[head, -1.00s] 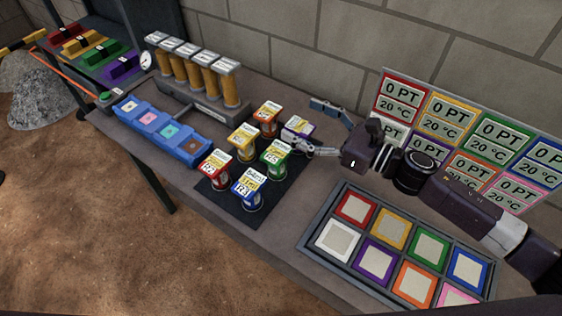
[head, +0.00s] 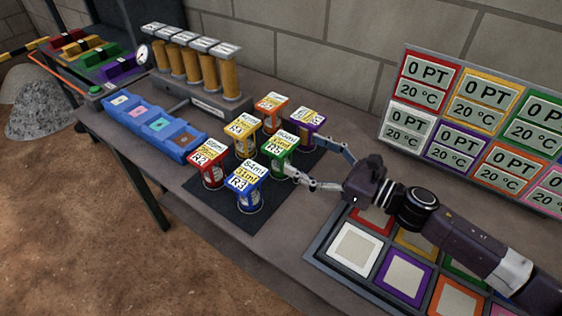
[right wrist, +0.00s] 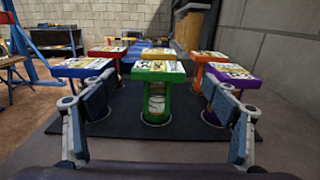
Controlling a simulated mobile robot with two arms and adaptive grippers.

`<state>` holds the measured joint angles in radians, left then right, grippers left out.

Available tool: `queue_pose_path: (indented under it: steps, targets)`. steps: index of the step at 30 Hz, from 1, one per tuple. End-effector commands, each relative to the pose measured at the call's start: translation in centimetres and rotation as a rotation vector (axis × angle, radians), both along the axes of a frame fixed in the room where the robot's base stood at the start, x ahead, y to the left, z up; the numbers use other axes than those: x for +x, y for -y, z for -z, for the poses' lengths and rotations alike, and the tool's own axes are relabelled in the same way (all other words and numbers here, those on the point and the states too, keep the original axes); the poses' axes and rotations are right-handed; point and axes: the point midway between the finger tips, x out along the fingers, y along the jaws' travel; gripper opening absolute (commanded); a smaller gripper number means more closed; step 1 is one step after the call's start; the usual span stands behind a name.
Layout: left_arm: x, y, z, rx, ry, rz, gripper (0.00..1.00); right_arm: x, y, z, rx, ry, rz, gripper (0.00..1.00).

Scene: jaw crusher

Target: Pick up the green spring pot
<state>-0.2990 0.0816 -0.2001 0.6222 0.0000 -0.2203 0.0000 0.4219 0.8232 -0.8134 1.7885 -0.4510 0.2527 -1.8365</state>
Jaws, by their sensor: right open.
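The green spring pot (head: 279,158) stands upright on a dark mat (head: 213,196) among several other pots, with a labelled top. In the right wrist view the green pot (right wrist: 156,73) is centred ahead, between the fingers, with a clear spring-like body under its top. My right gripper (head: 309,158) is open and empty, just to the right of the green pot in the head view. Its fingers also show in the right wrist view (right wrist: 158,100), spread on either side of the pot; I cannot tell whether either touches it. My left gripper is not in view.
Close around stand the blue pot (head: 244,186), purple pot (head: 308,125), red pot (head: 211,168), yellow pot (head: 241,135) and orange pot (head: 270,112). A framed tray of coloured squares (head: 325,246) lies under my right arm. A blue trough (head: 154,128) lies at the left.

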Motion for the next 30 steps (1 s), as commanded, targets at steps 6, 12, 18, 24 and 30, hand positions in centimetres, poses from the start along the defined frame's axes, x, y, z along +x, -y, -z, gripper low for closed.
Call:
queue_pose_path:
  steps: [6, 12, 18, 24, 30]
  targets:
    - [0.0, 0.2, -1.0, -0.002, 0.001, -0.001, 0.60, 1.4, -2.0, -0.2, 0.001, 0.001, -0.001, 0.80]
    - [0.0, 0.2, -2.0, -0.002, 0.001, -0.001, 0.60, 2.8, -4.2, 0.8, 0.002, -0.001, -0.001, 0.80]
    - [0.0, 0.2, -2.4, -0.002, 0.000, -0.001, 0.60, 4.0, -5.8, 1.0, 0.000, 0.000, -0.001, 0.80]
    - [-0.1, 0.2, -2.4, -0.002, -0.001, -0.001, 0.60, 4.1, -6.0, 1.1, -0.001, 0.000, -0.001, 0.80]
    - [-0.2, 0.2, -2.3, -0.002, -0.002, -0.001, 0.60, 4.0, -5.9, 1.1, -0.001, -0.001, -0.001, 0.63]
